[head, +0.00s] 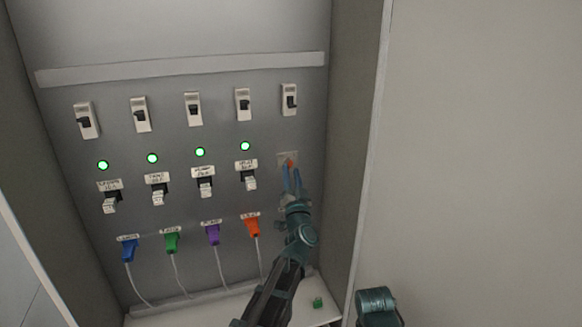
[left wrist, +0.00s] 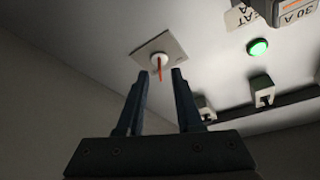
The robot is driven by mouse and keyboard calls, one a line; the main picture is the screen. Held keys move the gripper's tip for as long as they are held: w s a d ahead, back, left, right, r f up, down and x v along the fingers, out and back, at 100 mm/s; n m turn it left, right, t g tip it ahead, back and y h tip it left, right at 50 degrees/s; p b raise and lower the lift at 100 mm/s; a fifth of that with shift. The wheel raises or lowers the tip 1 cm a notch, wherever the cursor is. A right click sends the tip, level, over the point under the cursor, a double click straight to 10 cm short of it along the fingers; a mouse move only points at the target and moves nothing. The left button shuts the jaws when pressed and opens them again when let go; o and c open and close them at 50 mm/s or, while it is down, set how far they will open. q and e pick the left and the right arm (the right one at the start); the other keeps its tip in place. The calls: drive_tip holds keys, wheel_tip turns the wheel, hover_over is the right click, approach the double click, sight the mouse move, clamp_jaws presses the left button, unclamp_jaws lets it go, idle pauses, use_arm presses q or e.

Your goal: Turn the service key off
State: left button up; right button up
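The service key switch is a pale square plate (head: 288,157) at the right end of the row of green lights, partly covered by my left gripper in the head view. In the left wrist view the plate (left wrist: 172,47) carries a round white knob with an orange-red key (left wrist: 160,72) sticking out. My left gripper (head: 291,172) reaches up to the plate. In the left wrist view its two fingers (left wrist: 162,78) stand apart, one on each side of the key, with a gap to it. My right gripper is not clearly visible.
Several breaker switches (head: 192,108) line the top row. Below are green lights (head: 200,152), labelled toggles (head: 204,187) and coloured plugs (head: 213,234) with cables. The cabinet's right wall (head: 350,130) stands close to my left arm. A small green block (head: 318,302) lies on the bottom ledge.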

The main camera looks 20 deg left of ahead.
use_arm(q)
drive_tip(key=shift+x, duration=0.8)
clamp_jaws()
idle(1.0)
